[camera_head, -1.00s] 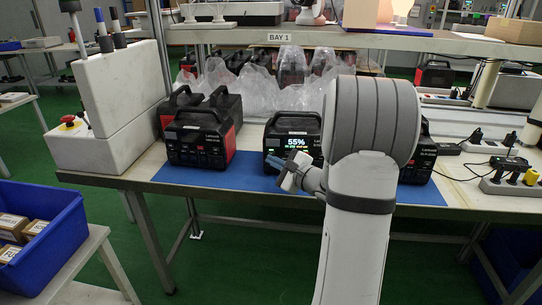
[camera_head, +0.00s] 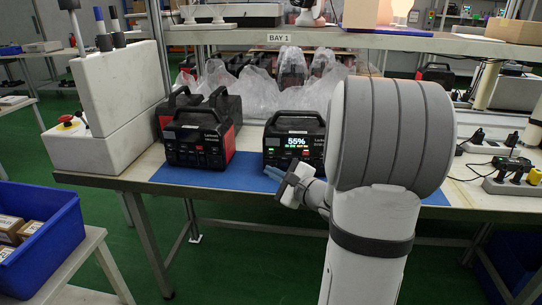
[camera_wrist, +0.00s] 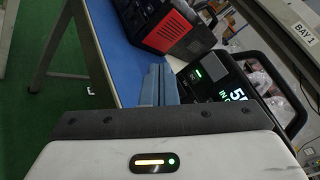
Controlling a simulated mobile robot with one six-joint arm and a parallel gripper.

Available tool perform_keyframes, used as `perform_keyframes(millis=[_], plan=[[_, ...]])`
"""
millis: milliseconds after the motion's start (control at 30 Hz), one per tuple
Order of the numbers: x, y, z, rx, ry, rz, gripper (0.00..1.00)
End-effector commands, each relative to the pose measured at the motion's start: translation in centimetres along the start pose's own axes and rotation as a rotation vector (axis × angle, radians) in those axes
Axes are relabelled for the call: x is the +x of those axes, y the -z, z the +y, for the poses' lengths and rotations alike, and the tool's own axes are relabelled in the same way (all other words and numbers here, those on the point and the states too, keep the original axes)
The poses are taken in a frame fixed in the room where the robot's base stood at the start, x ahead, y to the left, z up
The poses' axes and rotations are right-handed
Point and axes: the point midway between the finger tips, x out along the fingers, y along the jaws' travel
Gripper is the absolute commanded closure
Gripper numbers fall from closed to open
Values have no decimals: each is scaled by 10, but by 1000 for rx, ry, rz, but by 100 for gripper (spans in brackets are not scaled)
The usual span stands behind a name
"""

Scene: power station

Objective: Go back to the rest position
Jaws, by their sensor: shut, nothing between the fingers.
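My gripper (camera_head: 274,174) is shut and empty, its blue fingers just in front of the middle power station (camera_head: 294,142), whose screen reads 55%. In the wrist view my gripper's fingers (camera_wrist: 155,86) are together, with the lit power station (camera_wrist: 218,82) close to their right. I cannot tell whether they touch it. My arm hides the right part of the bench.
A blue mat (camera_head: 222,178) lies along the bench front. A black and red power station (camera_head: 198,138) stands at left, with another behind it. Clear plastic bags (camera_head: 290,80) lie behind. A white block with a red button (camera_head: 68,122) stands at the left end.

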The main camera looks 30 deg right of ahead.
Motion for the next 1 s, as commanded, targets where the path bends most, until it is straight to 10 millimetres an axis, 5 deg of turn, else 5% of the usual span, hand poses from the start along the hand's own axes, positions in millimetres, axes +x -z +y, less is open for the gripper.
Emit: perform_keyframes(millis=[633, 767, 1000], plan=[[1, -7, 1, -8, -17, -9, 100], [4, -51, 11, -69, -139, -70, 100], [-26, -176, 64, -367, -601, -261, 100]])
